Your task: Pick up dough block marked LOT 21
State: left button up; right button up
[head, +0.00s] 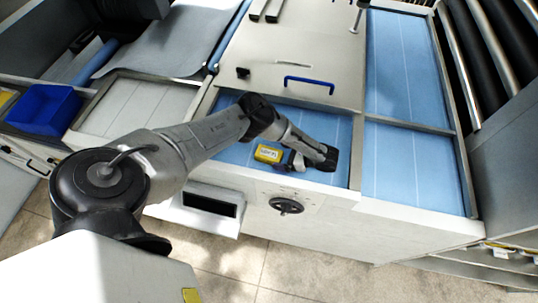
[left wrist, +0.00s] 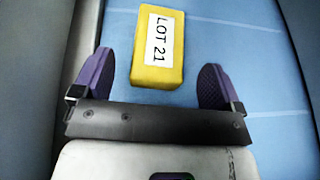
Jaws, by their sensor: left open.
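The dough block marked LOT 21 (left wrist: 158,48) is a yellow block with a white label, lying on the blue surface (left wrist: 235,45). In the head view the yellow block (head: 268,153) lies in the front blue bay, beside my left gripper (head: 293,161). In the left wrist view my left gripper (left wrist: 158,86) is open, with a purple-padded finger on either side of the block's near end. There is a gap between each finger and the block, and nothing is held. My right gripper is not in view.
A metal panel with a blue handle (head: 309,83) lies behind the bay. A blue bin (head: 43,110) stands at the left. Black rollers (head: 497,50) are at the right. The blue bay at the right (head: 410,165) is clear.

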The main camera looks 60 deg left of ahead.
aim_at(272, 154)
pick_arm(q)
jog(key=shift+x, duration=2)
jog(key=shift+r, duration=0.1)
jog(key=shift+c, duration=0.3)
jog(key=c, duration=1.1)
